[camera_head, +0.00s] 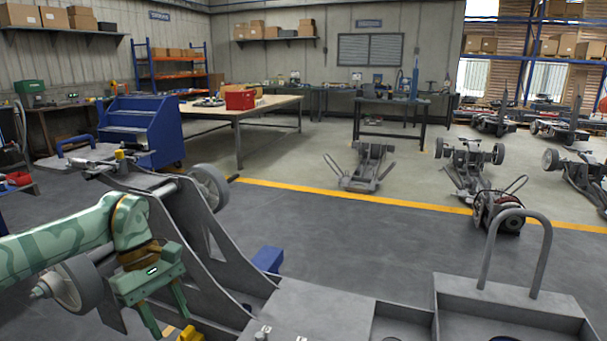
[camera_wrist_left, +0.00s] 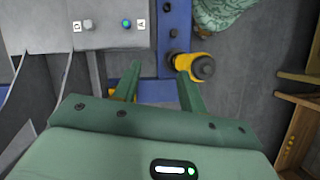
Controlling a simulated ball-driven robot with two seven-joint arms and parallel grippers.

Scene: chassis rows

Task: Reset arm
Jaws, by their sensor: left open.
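My left gripper (camera_head: 163,315) hangs from the green left arm at the lower left of the head view, fingers pointing down beside a grey chassis (camera_head: 300,318). In the left wrist view, its two green fingers (camera_wrist_left: 158,84) are apart with nothing held between them. A yellow and black part (camera_wrist_left: 194,66) lies just beyond the right finger; I cannot tell whether they touch. The yellow part also shows at the bottom of the head view (camera_head: 190,334). My right gripper is in neither view.
The near chassis has wheels (camera_head: 209,187) and a raised handle loop (camera_head: 517,240). More chassis (camera_head: 364,166) stand beyond the yellow floor line. Blue steps (camera_head: 140,127) and a table with a red box (camera_head: 240,100) stand behind. The grey floor in the middle is clear.

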